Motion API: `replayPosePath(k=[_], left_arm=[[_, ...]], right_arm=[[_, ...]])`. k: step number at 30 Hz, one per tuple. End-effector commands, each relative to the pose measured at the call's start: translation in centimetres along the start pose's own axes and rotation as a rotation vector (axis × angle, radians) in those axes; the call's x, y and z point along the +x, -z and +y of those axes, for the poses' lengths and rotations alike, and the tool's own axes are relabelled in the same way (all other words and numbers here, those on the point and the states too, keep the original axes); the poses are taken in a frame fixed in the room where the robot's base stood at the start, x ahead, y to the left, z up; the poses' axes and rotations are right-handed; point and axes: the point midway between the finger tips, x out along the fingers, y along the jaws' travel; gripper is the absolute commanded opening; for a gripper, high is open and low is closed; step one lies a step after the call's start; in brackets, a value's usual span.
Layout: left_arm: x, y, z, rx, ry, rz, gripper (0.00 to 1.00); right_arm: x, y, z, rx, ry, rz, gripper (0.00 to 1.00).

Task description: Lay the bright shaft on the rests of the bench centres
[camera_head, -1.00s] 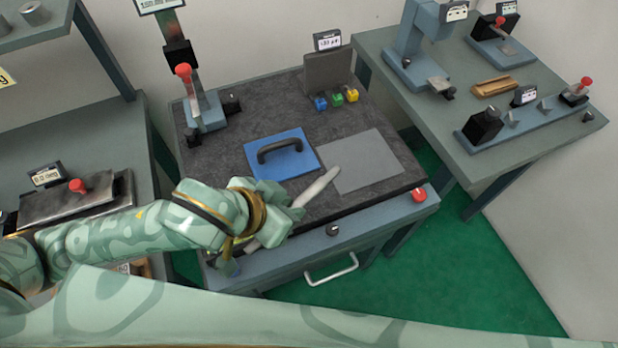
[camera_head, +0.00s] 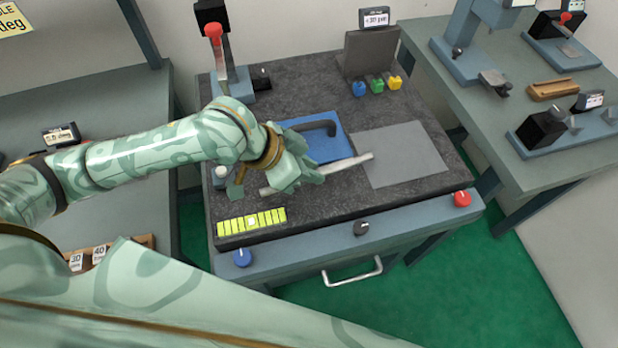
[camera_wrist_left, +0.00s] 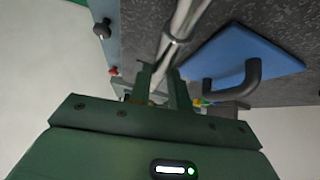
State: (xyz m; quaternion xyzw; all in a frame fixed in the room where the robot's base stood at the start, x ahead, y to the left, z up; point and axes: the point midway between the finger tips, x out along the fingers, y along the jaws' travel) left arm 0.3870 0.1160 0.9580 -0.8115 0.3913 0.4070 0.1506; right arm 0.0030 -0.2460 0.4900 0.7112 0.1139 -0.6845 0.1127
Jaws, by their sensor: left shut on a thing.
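My left gripper (camera_head: 312,177) is shut on the bright shaft (camera_head: 350,163), a slim pale metal rod. The shaft runs slantwise in front of the blue plate, its right end over the grey mat; I cannot tell its height above the bench. In the left wrist view the shaft (camera_wrist_left: 186,20) passes between the fingers (camera_wrist_left: 160,82) and shows a thicker collar. The bench centres (camera_head: 530,153), a blue bed with a black head block and grey pointed parts, stand on the right table, partly cut off by the picture's edge. My right gripper is out of view.
The dark granite top (camera_head: 300,90) holds a blue plate with a black handle (camera_head: 330,146), a grey mat (camera_head: 400,153), coloured blocks (camera_head: 377,86) and a yellow strip (camera_head: 252,222). A wooden block (camera_head: 554,89) lies behind the bench centres. A gap separates the tables.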

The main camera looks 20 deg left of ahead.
Motion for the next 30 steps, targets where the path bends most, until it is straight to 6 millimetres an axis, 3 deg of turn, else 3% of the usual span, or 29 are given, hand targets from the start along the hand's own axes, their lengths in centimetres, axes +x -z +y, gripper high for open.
replayPosePath(k=[5, 11, 22, 23, 24, 25, 30], left_arm=[[0.8, -0.5, -0.9, -0.002, -0.001, 0.002, 0.0], [3.4, -2.6, -1.4, -0.001, -0.001, 0.0, 0.0], [3.3, -2.5, -1.4, 0.0, 0.001, 0.003, 0.0], [3.4, -2.6, -1.4, -0.001, 0.001, 0.0, 0.25], [3.4, -2.6, -1.4, 0.0, 0.001, 0.0, 0.36], [3.4, -2.6, -1.4, 0.0, 0.001, 0.0, 0.41], [3.4, -2.6, -1.4, 0.0, 0.001, 0.0, 0.41]], right_arm=[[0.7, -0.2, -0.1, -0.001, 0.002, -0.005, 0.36], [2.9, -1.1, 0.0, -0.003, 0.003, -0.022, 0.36], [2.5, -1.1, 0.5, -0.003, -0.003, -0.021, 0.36], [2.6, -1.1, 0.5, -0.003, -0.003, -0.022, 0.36], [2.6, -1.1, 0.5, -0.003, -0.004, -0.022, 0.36], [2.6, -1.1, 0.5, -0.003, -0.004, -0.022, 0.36], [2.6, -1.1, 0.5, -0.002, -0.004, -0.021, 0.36]])
